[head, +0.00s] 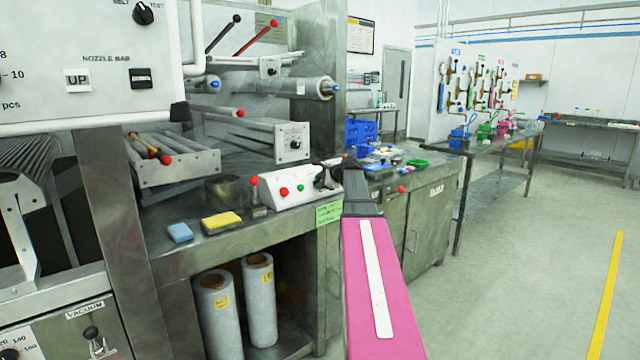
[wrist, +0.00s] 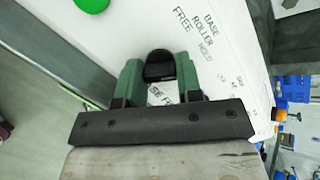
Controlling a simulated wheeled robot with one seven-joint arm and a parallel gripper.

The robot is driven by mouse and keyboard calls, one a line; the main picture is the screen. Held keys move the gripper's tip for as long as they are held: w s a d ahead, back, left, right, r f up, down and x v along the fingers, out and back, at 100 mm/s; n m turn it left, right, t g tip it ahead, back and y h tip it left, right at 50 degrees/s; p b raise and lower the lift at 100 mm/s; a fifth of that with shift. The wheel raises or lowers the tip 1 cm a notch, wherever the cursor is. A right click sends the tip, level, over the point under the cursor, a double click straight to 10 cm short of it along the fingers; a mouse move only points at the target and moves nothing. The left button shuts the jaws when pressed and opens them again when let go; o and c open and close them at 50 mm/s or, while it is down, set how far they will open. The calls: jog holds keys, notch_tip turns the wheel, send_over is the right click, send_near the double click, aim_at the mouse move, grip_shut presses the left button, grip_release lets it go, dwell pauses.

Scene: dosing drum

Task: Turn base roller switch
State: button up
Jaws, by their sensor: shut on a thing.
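The base roller switch is a black knob (wrist: 160,68) on a white panel (wrist: 215,75) lettered "BASE ROLLER", "HOLD" and "FREE". My gripper (wrist: 158,72) has its green fingers on both sides of the knob and is shut on it. In the head view, my gripper (head: 328,176) is at the right end of the white control box (head: 270,202) on the steel bench. There the gripper hides the knob. Part of the lettering under the fingers is covered. I cannot tell clearly which mark the knob points to.
A red button (head: 284,191) and a green button (head: 301,188) sit on the box, left of my gripper. A yellow sponge (head: 221,221) and a blue one (head: 180,233) lie on the bench edge. Blue bins (head: 361,132) stand behind. The floor at right is clear.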

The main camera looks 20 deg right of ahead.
jog(key=shift+n, duration=0.3)
jog(key=n+g, duration=0.1)
jog(key=n, duration=0.4)
jog(key=shift+n, duration=0.3)
jog(key=n, duration=0.5)
jog(key=shift+g+h, duration=0.3)
jog(key=shift+n, duration=0.4)
jog(key=o, duration=0.9)
jog(key=shift+o, duration=0.2)
jog(key=shift+s+r, duration=0.1)
jog(key=shift+r, duration=0.05)
jog(key=v, duration=1)
jog(key=shift+s+r, duration=0.2)
jog(key=shift+d, duration=0.1)
